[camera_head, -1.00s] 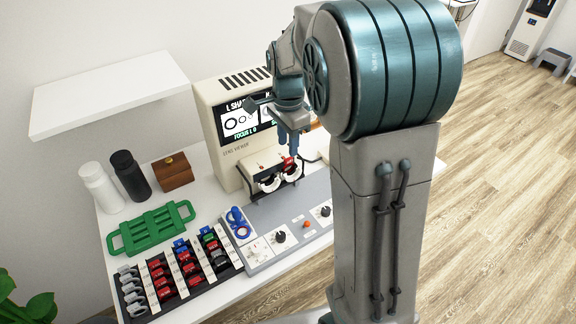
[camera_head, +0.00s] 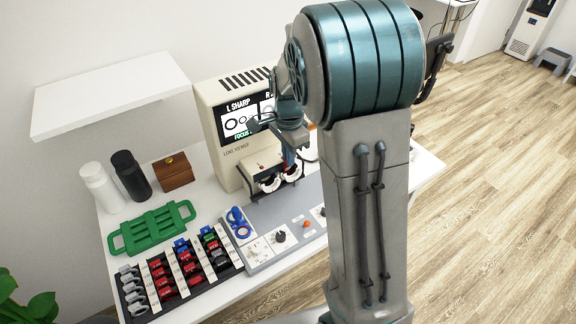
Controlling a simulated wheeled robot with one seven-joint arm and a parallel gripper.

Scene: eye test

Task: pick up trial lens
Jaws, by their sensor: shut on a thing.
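My gripper (camera_head: 289,161) points down at the lens viewer's trial frame and is shut on a red-tabbed trial lens (camera_head: 290,169). The lens is at the right-hand ring of the trial frame (camera_head: 270,184); I cannot tell whether it is seated in the ring or just above it. The fingertips are small and partly blurred into the red tab. More trial lenses with red tabs (camera_head: 192,268), and some with blue, green, black and grey ones, stand in the lens rack at the front left of the table.
The lens viewer (camera_head: 205,103) stands behind the trial frame, its screen reading "L SHARP". A control panel (camera_head: 262,250) with knobs and a blue item (camera_head: 238,222) lies in front. A green tray (camera_head: 152,229), two bottles, a brown box (camera_head: 174,173) and a wall shelf are at left.

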